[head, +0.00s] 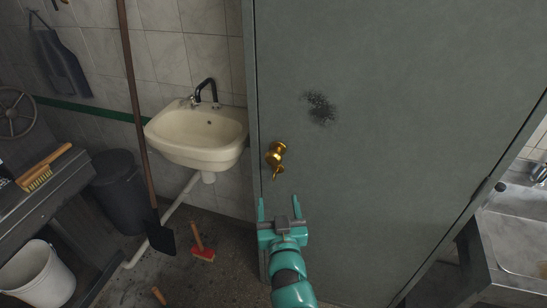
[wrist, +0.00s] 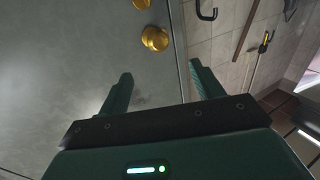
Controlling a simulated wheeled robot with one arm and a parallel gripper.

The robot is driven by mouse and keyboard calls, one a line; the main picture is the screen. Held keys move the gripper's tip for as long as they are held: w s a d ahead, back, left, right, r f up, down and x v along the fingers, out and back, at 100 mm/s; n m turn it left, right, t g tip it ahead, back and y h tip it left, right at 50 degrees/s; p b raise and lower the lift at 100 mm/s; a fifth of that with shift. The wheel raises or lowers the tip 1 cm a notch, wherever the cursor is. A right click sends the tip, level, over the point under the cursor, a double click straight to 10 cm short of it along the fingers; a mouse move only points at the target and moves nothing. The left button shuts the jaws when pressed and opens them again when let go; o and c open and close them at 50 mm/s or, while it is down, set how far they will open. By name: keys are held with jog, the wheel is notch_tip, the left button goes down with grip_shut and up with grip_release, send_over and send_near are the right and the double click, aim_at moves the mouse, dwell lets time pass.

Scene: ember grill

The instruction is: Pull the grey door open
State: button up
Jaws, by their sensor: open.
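The grey door (head: 380,130) fills the middle and right of the head view and looks shut. It carries a brass knob (head: 275,155) near its left edge, with a small brass piece just below. In the wrist view the brass knob (wrist: 154,38) lies beyond my fingertips, towards the left finger's side of the gap. My gripper (head: 279,205) is open and empty, below the knob in the head view and apart from it. In the wrist view my gripper's two fingers (wrist: 160,82) are spread, with the door edge between them.
A cream sink (head: 200,135) hangs on the tiled wall left of the door. A long-handled shovel (head: 160,235) leans beside it. A metal basin (head: 515,230) is at right.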

aim_at(274, 162)
jog(key=w+p, duration=0.2)
jog(key=w, duration=0.3)
jog(key=w+p, duration=0.2)
jog(key=w, duration=0.4)
jog(key=w+a+p, duration=0.1)
jog(key=w+p, duration=0.1)
jog(key=w, duration=0.4)
jog(key=shift+w+a+r, duration=0.1)
jog(key=shift+w, duration=0.05)
jog(key=c, duration=1.3)
jog(key=shift+c, duration=0.2)
